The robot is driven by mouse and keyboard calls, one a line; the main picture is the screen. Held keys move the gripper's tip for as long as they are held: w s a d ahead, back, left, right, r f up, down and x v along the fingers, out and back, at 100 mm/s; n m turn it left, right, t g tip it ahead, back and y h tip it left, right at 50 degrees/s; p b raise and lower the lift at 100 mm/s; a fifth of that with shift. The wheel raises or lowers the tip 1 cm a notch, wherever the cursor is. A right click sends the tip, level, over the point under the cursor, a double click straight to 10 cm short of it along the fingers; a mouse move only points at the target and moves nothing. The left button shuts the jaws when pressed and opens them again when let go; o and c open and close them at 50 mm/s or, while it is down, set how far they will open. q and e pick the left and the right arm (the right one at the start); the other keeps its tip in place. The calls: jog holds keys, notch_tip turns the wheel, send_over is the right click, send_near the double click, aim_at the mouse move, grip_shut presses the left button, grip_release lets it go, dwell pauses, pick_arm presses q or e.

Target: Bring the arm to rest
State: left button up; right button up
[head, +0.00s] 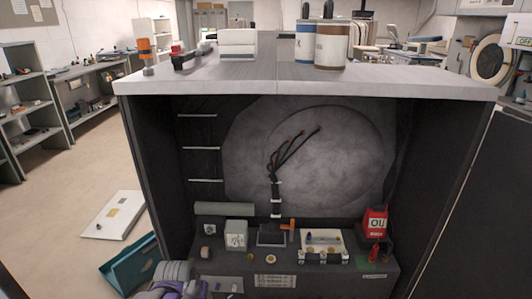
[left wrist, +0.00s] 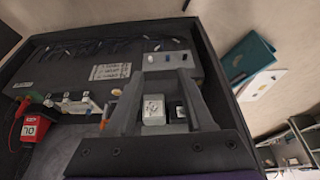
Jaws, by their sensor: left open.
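My left arm comes in at the bottom left of the head view as a grey and purple wrist, in front of the cabinet's lower left. In the left wrist view my left gripper (left wrist: 160,95) is open, its two dark fingers spread apart. A white box-shaped part (left wrist: 153,110) shows between the fingers, and I cannot tell how near it is. In the head view a white box-shaped part (head: 236,234) stands on the dark component panel (head: 300,275). I see nothing held. My right gripper is in neither view.
The open cabinet (head: 305,88) has side walls around the panel. A red meter (head: 375,222) and a terminal block (head: 323,243) stand on the panel's right. Cans (head: 331,45) and tools stand on top. A teal bin (head: 130,265) and white board (head: 112,214) lie on the left floor.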

pick_arm(q)
jog(key=s, duration=2.7)
notch_tip(320, 180, up, 27)
jog(key=w+t+p, duration=0.1)
jog(key=p, duration=2.2)
jog(key=shift+w+d+f+p, duration=0.15)
jog(key=shift+w+d+p, duration=0.15)
jog(key=shift+d, duration=0.1)
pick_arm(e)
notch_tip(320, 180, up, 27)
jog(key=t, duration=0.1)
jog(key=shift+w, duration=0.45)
pick_arm(q)
jog(key=shift+s, duration=0.15)
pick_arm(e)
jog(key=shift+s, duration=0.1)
